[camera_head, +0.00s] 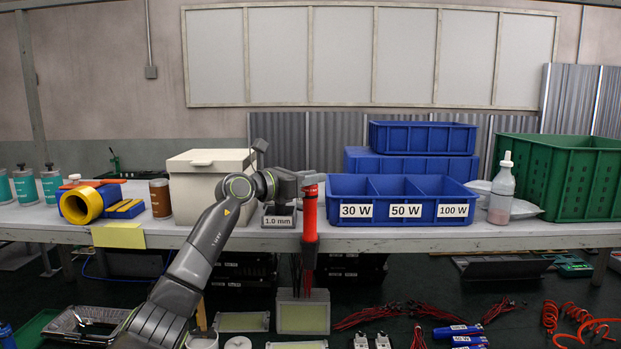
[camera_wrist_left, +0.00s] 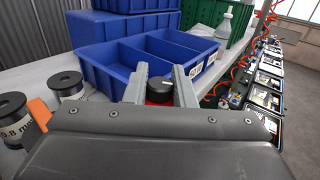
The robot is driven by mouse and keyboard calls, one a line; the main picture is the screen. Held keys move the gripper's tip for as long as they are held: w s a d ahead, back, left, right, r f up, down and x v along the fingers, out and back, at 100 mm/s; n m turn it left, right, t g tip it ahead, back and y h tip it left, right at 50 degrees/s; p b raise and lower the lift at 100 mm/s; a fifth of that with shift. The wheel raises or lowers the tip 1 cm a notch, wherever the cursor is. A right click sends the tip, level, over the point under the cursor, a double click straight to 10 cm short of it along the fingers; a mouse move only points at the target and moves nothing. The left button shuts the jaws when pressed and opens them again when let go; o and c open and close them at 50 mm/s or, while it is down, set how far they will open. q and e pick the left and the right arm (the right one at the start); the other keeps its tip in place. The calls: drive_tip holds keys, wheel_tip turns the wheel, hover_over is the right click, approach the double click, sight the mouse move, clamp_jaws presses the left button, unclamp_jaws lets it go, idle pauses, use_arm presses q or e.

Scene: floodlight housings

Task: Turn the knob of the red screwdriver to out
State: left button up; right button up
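The red screwdriver (camera_head: 310,215) is upright in the head view, in front of the bench edge, with a dark lower end. My left gripper (camera_head: 313,179) is at its top end, with its fingers on either side of it. In the left wrist view, the round black knob (camera_wrist_left: 159,90) shows between the two grey fingertips of my left gripper (camera_wrist_left: 161,86), with a bit of red body below it. A small light mark shows on the knob; its setting is too small to read. The fingers appear closed on the screwdriver. My right gripper is not in view.
A blue bin (camera_head: 430,212) with 30 W, 50 W and 100 W labels stands right behind the screwdriver. A white box (camera_head: 205,165) and a 1.0 mm holder (camera_head: 278,219) are to the left. A bottle (camera_head: 501,190) and green crate (camera_head: 570,165) stand right.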

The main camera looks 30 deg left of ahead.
use_arm(q)
clamp_jaws()
drive_tip(key=shift+f+m+h, duration=0.1)
drive_tip(key=shift+m+h, duration=0.2)
drive_tip(key=shift+h, duration=0.2)
drive_tip(key=shift+a+m+g+h+b, duration=0.1)
drive_tip(key=shift+m+g+h+b, duration=0.3)
drive_tip(key=shift+g+h+b, duration=0.2)
drive_tip(key=shift+r+m+g+h, duration=0.2)
drive_tip(key=shift+m+g+h, duration=0.7)
drive_tip(key=shift+h, duration=0.2)
drive_tip(key=shift+m+g+h+p, duration=0.9)
drive_tip(key=shift+p, duration=0.05)
drive_tip(key=shift+m+g+h+p, duration=0.4)
drive_tip(key=shift+g+h+p, duration=0.15)
drive_tip(key=shift+g, duration=0.15)
drive_tip(key=shift+f, duration=0.1)
